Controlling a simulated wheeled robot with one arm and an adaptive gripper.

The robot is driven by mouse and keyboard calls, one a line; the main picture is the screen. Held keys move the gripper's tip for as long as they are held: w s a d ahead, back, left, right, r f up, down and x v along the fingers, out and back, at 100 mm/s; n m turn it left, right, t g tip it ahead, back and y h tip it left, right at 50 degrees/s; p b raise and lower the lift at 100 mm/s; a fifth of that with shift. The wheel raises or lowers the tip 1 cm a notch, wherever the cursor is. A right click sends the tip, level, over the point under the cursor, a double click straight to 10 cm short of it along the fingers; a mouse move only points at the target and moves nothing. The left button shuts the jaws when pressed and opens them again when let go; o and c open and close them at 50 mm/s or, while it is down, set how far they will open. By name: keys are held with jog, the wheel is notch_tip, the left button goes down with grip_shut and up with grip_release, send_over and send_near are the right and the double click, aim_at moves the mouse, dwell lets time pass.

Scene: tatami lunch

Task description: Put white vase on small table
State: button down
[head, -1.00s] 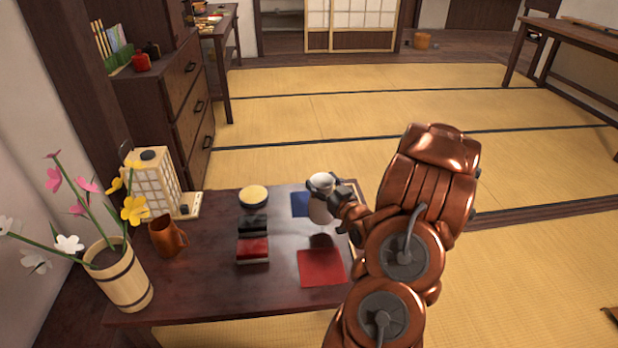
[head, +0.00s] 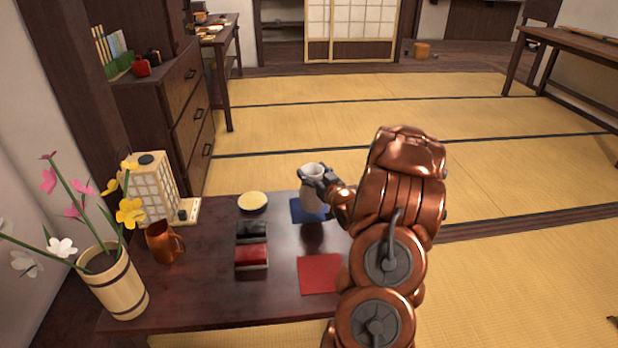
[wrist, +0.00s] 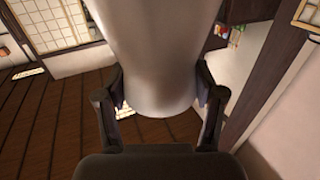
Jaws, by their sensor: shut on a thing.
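The white vase (head: 312,193) is in my gripper (head: 318,178), over the far right part of the low dark table (head: 200,295). The vase looks upright, and a dark shadow or reflection shows on the tabletop below it. I cannot tell for sure whether its base touches the table. In the wrist view the vase (wrist: 160,70) fills the middle, with the fingers of my gripper (wrist: 160,100) closed on both sides of it. The blue square (head: 300,211) on the table is partly hidden behind the vase.
A red square (head: 319,274), black and red boxes (head: 252,256), a yellow-topped round box (head: 252,202), a copper mug (head: 162,242), a lantern (head: 152,190) and a flower bucket (head: 115,285) stand on the table. The table's front middle is bare. Tatami floor (head: 520,270) lies right.

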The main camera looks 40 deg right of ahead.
aim_at(310, 167)
jog(key=shift+d+x, duration=0.15)
jog(key=shift+x, duration=0.75)
jog(key=shift+d+x, duration=0.2)
jog(key=shift+x, duration=0.75)
notch_tip(310, 167, down, 4)
jog(key=shift+s+r+b, duration=0.1)
jog(key=shift+s+b, duration=0.05)
jog(key=shift+b, duration=0.6)
jog(key=shift+c, duration=0.7)
grip_release()
